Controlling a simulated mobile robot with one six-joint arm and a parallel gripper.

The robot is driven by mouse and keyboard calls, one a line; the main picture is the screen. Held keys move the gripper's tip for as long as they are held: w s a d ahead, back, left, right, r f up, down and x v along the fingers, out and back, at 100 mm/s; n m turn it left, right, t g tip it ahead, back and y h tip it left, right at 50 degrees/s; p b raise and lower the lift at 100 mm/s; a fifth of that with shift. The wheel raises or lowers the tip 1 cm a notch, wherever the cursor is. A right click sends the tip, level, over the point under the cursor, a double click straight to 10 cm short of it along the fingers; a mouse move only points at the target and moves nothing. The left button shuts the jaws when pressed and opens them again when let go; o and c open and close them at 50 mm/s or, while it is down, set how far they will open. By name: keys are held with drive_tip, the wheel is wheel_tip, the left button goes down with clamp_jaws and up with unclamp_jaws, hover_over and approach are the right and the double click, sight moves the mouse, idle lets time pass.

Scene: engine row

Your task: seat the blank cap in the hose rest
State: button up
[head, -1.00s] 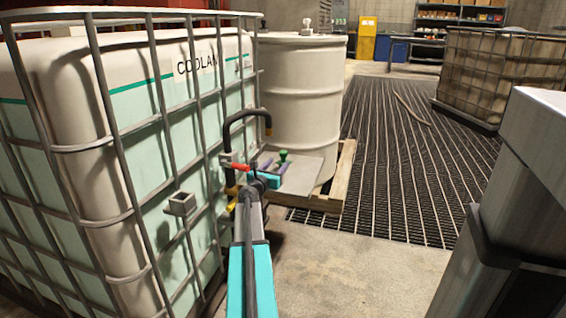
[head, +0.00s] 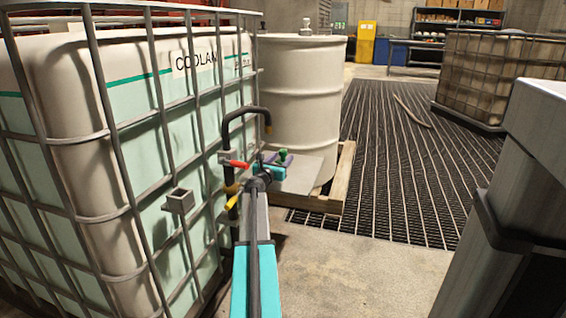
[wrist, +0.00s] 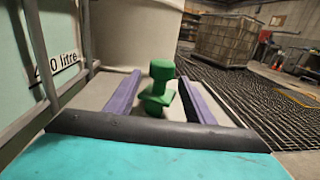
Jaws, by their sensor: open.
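The green blank cap (head: 283,154) stands on the grey shelf beside the coolant tank. My gripper (wrist: 160,80) is open, with one purple finger on each side of the cap and gaps showing between. In the head view my gripper (head: 280,160) is at the cap, partly hiding its base. A square, open-topped grey holder (head: 179,201) on the tank's cage looks like the hose rest. It is empty as far as I can see.
The caged coolant tank (head: 120,190) fills the left. A black bent pipe (head: 229,127) with red and yellow handles rises close beside my arm. A white drum (head: 300,95) stands behind the shelf (head: 303,176).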

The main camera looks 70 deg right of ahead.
sight(281, 152)
idle(0.5)
drive_tip(key=c, duration=1.2)
drive_tip(key=shift+r, duration=0.15)
drive_tip(key=shift+r+p, duration=1.2)
drive_tip(key=shift+r, duration=0.25)
drive_tip(key=shift+s+a+r+p, duration=0.3)
drive_tip(key=shift+s+a+p, duration=0.75)
drive_tip(key=shift+a, duration=1.3)
drive_tip(key=shift+s+a+r+p, duration=0.35)
drive_tip(key=shift+s+a, duration=1.2)
drive_tip(key=shift+a, duration=0.75)
drive_tip(key=shift+s+a+r+p, duration=0.25)
drive_tip(key=shift+s+a+p, duration=0.8)
drive_tip(key=shift+a, duration=1.3)
drive_tip(key=shift+s, duration=0.25)
drive_tip(key=shift+s, duration=0.1)
